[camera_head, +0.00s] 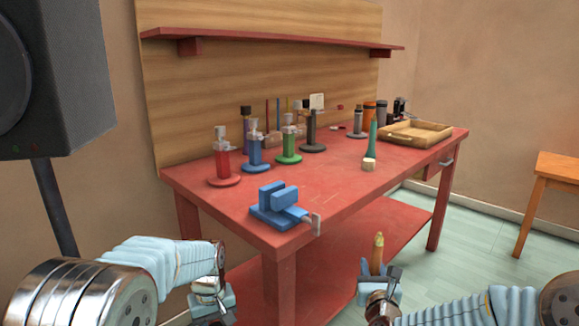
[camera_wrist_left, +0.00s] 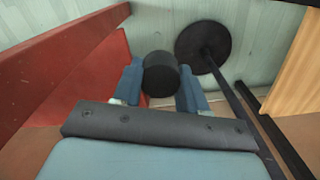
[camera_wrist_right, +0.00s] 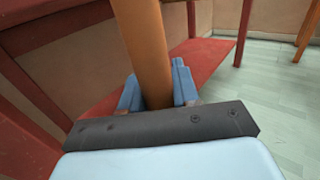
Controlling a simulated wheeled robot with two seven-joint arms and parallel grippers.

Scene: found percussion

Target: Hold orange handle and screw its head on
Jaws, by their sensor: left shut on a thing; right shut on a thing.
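The orange handle (camera_head: 378,247) stands nearly upright in my right gripper (camera_head: 378,272), in front of the red workbench. In the right wrist view the orange handle (camera_wrist_right: 145,45) runs between the two blue fingers of the shut right gripper (camera_wrist_right: 158,92). In the left wrist view a black cylindrical head (camera_wrist_left: 160,75) sits between the blue fingers of my left gripper (camera_wrist_left: 160,92), which is shut on it. In the head view my left gripper (camera_head: 212,297) is low at the bench's left front, well apart from the handle. The black head is not clear there.
The red workbench (camera_head: 330,190) carries a blue vise (camera_head: 278,207) at its front corner, several coloured stands, a green handle (camera_head: 372,140) and a wooden tray (camera_head: 415,134). A speaker (camera_head: 55,75) stands left. Its lower red shelf (camera_head: 345,262) lies behind my right gripper.

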